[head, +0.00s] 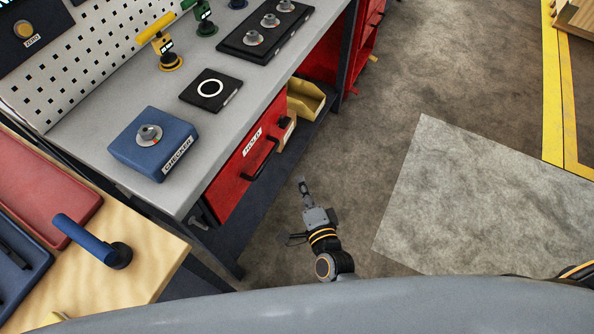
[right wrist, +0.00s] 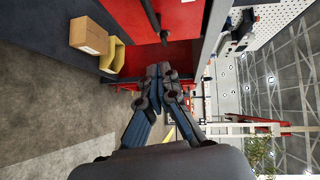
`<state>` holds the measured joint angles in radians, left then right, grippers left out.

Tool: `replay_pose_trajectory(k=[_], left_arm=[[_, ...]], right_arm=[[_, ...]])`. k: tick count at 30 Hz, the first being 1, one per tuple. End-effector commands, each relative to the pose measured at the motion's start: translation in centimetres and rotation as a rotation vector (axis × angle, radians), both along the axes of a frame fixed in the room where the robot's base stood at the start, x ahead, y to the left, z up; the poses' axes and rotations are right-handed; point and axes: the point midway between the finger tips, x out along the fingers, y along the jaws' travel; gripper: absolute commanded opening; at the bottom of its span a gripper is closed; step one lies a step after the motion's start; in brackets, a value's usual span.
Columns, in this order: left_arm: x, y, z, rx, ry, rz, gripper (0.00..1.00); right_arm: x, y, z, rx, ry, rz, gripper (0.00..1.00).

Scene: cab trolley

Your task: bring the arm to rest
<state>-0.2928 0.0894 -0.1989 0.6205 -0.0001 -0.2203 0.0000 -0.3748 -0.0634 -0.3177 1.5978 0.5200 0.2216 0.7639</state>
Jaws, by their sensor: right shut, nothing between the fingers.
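My right gripper (head: 304,187) hangs over the grey floor in the head view, to the right of the workbench's red drawer (head: 245,165) and apart from it. Its fingers are shut with nothing between them. In the right wrist view the closed fingers (right wrist: 166,72) point toward the red cabinet front, with clear space around them. My right arm comes up from the bottom edge of the head view, and most of it is hidden. My left gripper is in neither view.
The grey workbench (head: 92,152) carries a blue checker box (head: 152,158) and a black ring pad (head: 195,88). A yellow bin (head: 308,97) sits under it. A wooden table (head: 150,262) with a blue handle (head: 85,238) is at lower left.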

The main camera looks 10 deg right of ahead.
Motion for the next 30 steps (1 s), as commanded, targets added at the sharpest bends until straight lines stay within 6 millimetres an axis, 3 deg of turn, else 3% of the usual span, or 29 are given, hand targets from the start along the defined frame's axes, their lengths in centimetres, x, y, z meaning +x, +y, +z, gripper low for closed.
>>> replay_pose_trajectory(k=[4, 11, 15, 17, 20, 23, 27, 30], left_arm=[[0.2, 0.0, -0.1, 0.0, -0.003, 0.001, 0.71], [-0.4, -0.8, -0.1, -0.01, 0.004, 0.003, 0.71], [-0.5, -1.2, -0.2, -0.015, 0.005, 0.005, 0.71], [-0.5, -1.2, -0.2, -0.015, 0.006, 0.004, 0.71], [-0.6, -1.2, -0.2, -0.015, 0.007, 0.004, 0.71], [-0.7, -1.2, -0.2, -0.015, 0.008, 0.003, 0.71], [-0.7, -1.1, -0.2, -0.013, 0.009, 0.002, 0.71], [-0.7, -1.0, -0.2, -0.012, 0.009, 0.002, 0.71]], right_arm=[[-1.4, -0.3, 0.2, 0.0, 0.0, 0.0, 0.0], [-1.8, -0.3, 0.3, 0.0, -0.001, 0.0, 0.0], [-2.2, -0.3, -1.5, -0.051, 0.028, 0.02, 0.0], [-2.8, -0.4, -3.8, -0.117, 0.066, 0.048, 0.0], [-4.8, -0.7, -9.5, -0.286, 0.161, 0.128, 0.0], [-8.2, -1.9, -16.4, -0.49, 0.281, 0.243, 0.0], [-14.2, -4.8, -24.8, -0.754, 0.447, 0.432, 0.0], [-19.3, -7.6, -29.8, -0.92, 0.563, 0.586, 0.0]])
